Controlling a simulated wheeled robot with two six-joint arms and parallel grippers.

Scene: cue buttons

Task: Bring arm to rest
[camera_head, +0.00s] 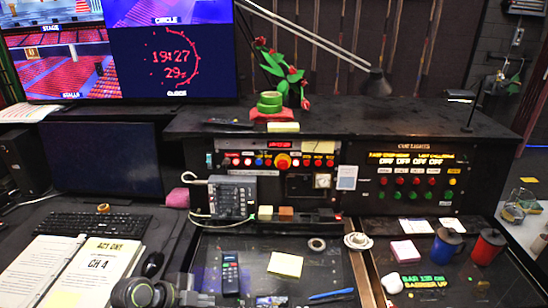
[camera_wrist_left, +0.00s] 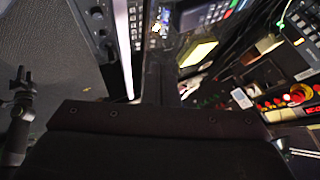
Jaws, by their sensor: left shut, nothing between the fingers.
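My left gripper (camera_head: 203,298) shows as a dark shape at the bottom edge of the head view, low over the front of the desk, left of the phone handset. It is shut and empty. In the left wrist view its dark body (camera_wrist_left: 160,120) fills the lower middle, and the fingertips are hard to make out. My right gripper is in neither view. The control console (camera_head: 265,175) with its lit buttons stands behind, clear of the gripper. Its round red button (camera_wrist_left: 300,92) also shows at the right of the left wrist view.
The phone handset (camera_head: 230,273) lies just right of my left gripper. A keyboard (camera_head: 95,225) and open script pages (camera_head: 110,268) lie to the left. A sticky note (camera_head: 285,264), a tape roll (camera_head: 317,244), a blue mug (camera_head: 446,247) and a red mug (camera_head: 487,247) are to the right.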

